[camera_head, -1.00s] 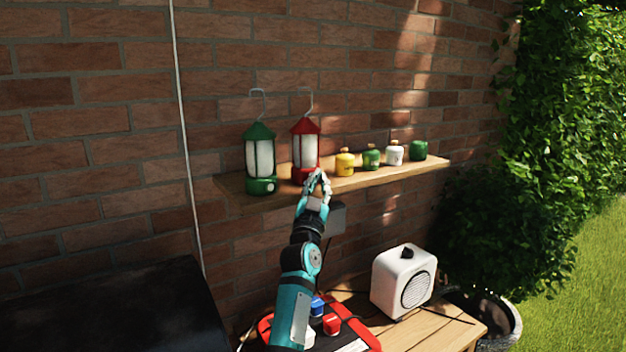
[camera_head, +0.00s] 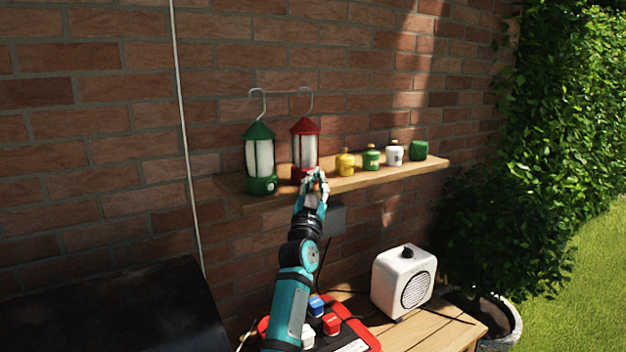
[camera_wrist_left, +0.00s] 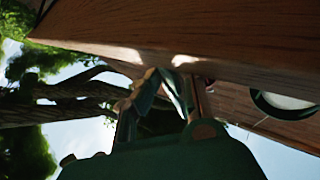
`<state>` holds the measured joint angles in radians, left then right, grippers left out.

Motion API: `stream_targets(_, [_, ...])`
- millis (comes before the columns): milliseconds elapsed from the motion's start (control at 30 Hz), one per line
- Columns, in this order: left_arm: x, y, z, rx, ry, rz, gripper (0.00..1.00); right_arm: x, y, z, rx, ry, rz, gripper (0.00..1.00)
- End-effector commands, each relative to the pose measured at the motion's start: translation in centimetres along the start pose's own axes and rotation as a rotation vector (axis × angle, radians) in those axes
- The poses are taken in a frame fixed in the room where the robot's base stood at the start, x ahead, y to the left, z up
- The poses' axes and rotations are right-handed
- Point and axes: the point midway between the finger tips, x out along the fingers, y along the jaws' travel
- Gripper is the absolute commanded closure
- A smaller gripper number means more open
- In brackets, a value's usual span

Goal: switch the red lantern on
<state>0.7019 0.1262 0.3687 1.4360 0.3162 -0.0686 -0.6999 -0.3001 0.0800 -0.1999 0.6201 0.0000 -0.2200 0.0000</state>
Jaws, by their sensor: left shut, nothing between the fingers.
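The red lantern (camera_head: 306,148) stands upright on the wooden shelf, with a red roof, pale panels and a wire hook. Its lower front is hidden behind my left gripper (camera_head: 314,177), so I cannot see its switch or whether the fingers touch it. The left gripper is shut and empty at the shelf's front edge. In the left wrist view the fingertips (camera_wrist_left: 168,82) are close to a wooden surface, and the red lantern cannot be made out there. The lantern's panels look pale, and I cannot tell if it is lit. My right gripper is not in view.
A green lantern (camera_head: 260,160) stands just left of the red one. Several small jars, including a yellow one (camera_head: 345,163), stand to the right on the shelf (camera_head: 245,204).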

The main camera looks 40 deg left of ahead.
Motion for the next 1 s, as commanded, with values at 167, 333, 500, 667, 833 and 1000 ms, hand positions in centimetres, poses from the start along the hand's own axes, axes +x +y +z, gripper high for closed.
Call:
stream_targets(167, [0.16, -0.16, 0.2, 0.001, -0.001, 0.0, 1.0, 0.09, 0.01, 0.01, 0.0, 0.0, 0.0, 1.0])
stream_targets(333, [0.29, -0.26, 0.35, 0.0, -0.002, 0.0, 1.0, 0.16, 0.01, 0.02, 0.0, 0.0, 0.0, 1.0])
stream_targets(500, [0.44, -0.4, 0.47, 0.0, -0.003, -0.001, 1.0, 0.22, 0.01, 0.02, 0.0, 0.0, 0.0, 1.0])
stream_targets(667, [0.55, -0.53, 0.49, 0.001, -0.002, -0.002, 1.0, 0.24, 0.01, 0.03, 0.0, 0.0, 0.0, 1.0])
stream_targets(833, [0.58, -0.6, 0.44, 0.001, -0.002, -0.003, 1.0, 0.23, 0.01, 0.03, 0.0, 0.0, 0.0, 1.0])
stream_targets(1000, [0.61, -0.67, 0.39, 0.002, -0.001, -0.004, 1.0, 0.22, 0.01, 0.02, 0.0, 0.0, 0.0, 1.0])
